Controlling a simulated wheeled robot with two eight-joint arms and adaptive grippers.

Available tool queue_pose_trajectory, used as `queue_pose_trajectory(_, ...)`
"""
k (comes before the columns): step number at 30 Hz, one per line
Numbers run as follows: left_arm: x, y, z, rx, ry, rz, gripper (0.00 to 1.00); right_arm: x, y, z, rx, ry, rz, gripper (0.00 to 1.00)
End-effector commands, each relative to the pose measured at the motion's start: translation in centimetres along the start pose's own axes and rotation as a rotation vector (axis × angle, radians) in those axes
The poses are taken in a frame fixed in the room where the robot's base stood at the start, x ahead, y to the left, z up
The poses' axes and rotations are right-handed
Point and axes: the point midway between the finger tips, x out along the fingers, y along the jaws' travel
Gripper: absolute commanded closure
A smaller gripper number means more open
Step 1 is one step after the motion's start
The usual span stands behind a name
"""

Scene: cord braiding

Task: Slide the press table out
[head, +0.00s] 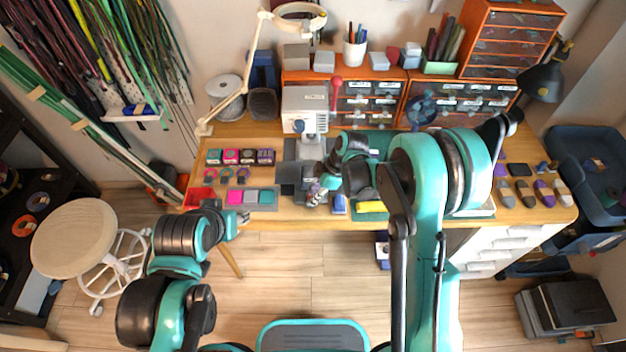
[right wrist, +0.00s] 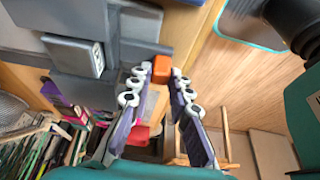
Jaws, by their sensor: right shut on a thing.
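The press (head: 305,105) is a white machine at the back of the wooden table, left of centre, with grey plates at its foot. In the right wrist view the grey press parts (right wrist: 75,55) fill the upper left, and an orange block-like handle (right wrist: 161,68) shows beside them. My right gripper (right wrist: 158,82) has its fingertips closed on either side of this handle. In the head view my right gripper (head: 316,190) is in front of the press, partly hidden by its own arm. My left gripper (head: 240,217) is near the table's front left edge; its fingers are too small to read.
Coloured pads (head: 252,196) lie on a tray left of my right gripper, with a red bin (head: 198,196) at the left edge. A green mat (head: 372,215) with a yellow item is to the right. A white stool (head: 73,238) stands on the floor at left.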

Motion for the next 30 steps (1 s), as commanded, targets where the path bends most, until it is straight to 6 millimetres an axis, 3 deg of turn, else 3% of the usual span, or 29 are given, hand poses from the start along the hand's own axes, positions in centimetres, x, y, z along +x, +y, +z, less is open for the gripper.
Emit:
queue_pose_trajectory(4,0.2,0.0,0.2,0.000,0.000,0.000,0.60,0.1,-1.9,0.0,-0.001,0.000,-0.001,1.00)
queue_pose_trajectory(14,0.2,0.0,0.2,0.000,0.000,0.000,0.60,0.0,-2.3,0.0,-0.001,-0.001,-0.003,1.00)
queue_pose_trajectory(15,0.2,0.0,0.2,0.000,0.000,0.000,0.60,0.0,-2.3,0.0,-0.001,-0.001,-0.003,0.79)
queue_pose_trajectory(17,0.2,0.0,0.2,0.000,0.000,0.000,0.60,0.0,-2.3,0.0,-0.001,-0.001,-0.004,0.63)
queue_pose_trajectory(18,0.2,0.0,0.2,0.000,0.000,0.000,0.60,0.0,-2.3,0.0,-0.001,-0.001,-0.003,0.60)
queue_pose_trajectory(30,0.2,0.0,0.2,0.000,0.000,0.000,0.60,-0.8,-2.1,0.0,0.000,0.000,0.000,0.60)
